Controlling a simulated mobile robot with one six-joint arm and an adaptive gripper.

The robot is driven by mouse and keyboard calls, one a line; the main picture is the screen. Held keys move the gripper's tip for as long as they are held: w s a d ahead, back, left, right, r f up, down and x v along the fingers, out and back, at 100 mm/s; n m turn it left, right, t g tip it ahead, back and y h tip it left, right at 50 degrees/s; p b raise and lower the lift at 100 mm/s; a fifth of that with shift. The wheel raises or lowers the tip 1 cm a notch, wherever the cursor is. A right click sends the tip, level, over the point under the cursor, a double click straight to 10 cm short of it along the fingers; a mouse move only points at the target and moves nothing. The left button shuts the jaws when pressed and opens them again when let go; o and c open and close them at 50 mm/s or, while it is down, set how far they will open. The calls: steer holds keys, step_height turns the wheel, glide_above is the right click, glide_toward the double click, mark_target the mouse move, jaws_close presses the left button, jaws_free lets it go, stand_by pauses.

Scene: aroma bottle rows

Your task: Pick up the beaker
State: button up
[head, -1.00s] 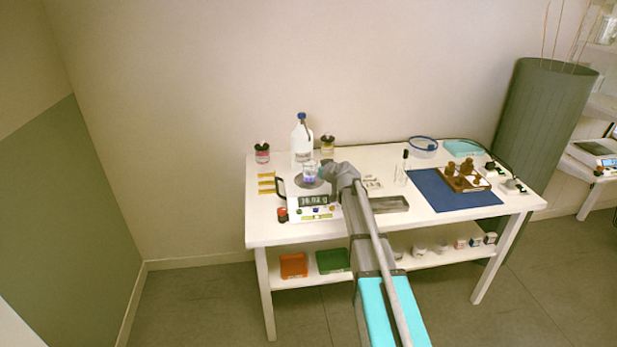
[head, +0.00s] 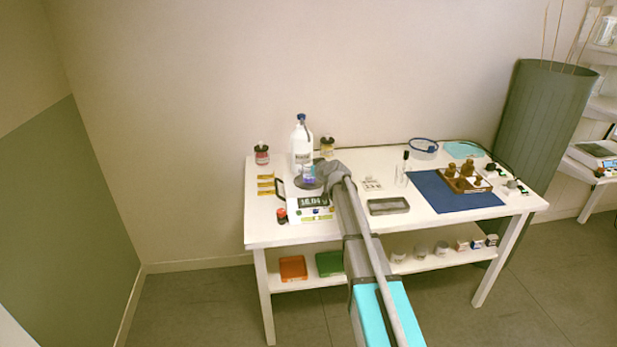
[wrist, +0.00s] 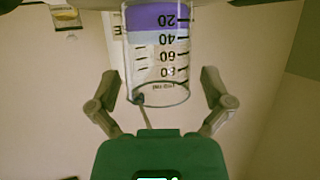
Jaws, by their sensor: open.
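The beaker (head: 309,174) is clear glass with a purple-blue liquid in it. It stands upright on the round plate of the scale (head: 314,201), whose display is lit. In the wrist view the beaker (wrist: 157,55) fills the upper middle, with its graduation marks upside down and a thin rod seen through or beside its rim. My gripper (wrist: 157,88) is open, with one finger on each side of the beaker's rim end and a gap visible on both sides. In the head view my wrist hides the right part of the beaker and most of the gripper.
A white bottle with a blue cap (head: 301,143) stands close behind the beaker. Small jars (head: 262,154) stand at the back left. A metal tray (head: 389,206) and a blue mat (head: 450,192) with brown weights lie to the right.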

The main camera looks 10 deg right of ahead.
steer(key=shift+w+a+f, duration=0.15)
steer(key=shift+w+f, duration=0.1)
steer(key=shift+w, duration=0.2)
steer(key=c, duration=1.1)
steer(key=shift+c, duration=0.2)
steer(key=shift+r, duration=0.25)
step_height(320, 180, up, 2)
steer(key=shift+r+p, duration=0.1)
steer(key=shift+p, duration=1.1)
steer(key=r+p+v, duration=0.2)
steer(key=p+v, duration=0.3)
steer(key=v, duration=0.3)
steer(key=w+r+p+v, duration=0.1)
steer(key=p+v, duration=0.4)
steer(key=v, duration=0.4)
steer(key=shift+w+r+p, duration=0.3)
steer(key=shift+r, duration=0.1)
